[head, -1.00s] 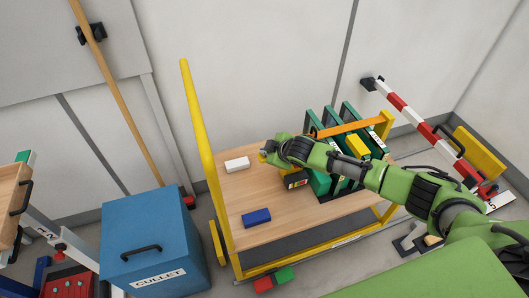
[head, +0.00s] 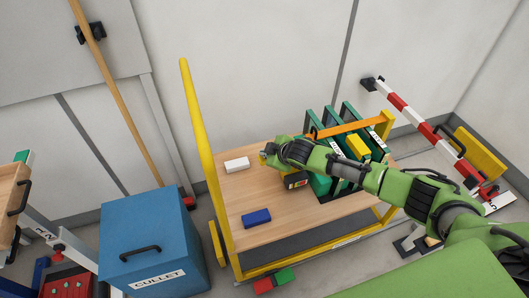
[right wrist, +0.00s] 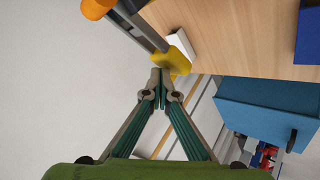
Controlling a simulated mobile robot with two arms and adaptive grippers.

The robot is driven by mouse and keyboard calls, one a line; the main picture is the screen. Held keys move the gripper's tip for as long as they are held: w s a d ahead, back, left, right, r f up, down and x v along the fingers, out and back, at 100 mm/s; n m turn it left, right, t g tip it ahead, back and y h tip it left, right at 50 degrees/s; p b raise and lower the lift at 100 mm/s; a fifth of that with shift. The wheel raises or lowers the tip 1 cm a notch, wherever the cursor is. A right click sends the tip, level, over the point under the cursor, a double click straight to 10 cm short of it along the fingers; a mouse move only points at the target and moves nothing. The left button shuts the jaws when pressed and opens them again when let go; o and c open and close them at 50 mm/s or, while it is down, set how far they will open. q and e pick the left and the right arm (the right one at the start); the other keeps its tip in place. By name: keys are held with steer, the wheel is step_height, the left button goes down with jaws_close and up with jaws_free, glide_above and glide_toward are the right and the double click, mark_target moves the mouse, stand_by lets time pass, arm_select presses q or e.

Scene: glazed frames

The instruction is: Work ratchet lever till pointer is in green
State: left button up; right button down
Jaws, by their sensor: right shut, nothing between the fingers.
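My right gripper (right wrist: 160,76) is shut and empty. In the right wrist view its fingertips are right by the yellow end (right wrist: 176,56) of a grey lever (right wrist: 142,24); I cannot tell whether they touch. An orange knob (right wrist: 97,8) shows at the top left. In the head view the wrist covers most of the lever, and a bit of yellow (head: 265,153) shows beside it. A dark box with coloured bands (head: 295,180), perhaps the gauge, sits partly under the arm; its pointer cannot be made out. An orange bar (head: 352,127) crosses the green frames (head: 318,183). My left gripper is not in view.
The wooden trolley deck (head: 285,215) has yellow rails and carries a white block (head: 237,164) and a blue block (head: 256,216). A blue CULLET bin (head: 150,235) stands left of it. A red-white barrier (head: 420,125) is at the right. The deck's front left is mostly clear.

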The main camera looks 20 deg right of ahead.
mark_target(265, 160)
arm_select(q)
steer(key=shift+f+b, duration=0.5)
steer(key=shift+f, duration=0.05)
arm_select(e)
steer(key=shift+f, duration=0.9)
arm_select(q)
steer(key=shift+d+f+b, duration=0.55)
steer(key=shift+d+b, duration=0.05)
arm_select(e)
steer(key=shift+f, duration=1)
steer(key=shift+r, duration=0.1)
stand_by(0.4)
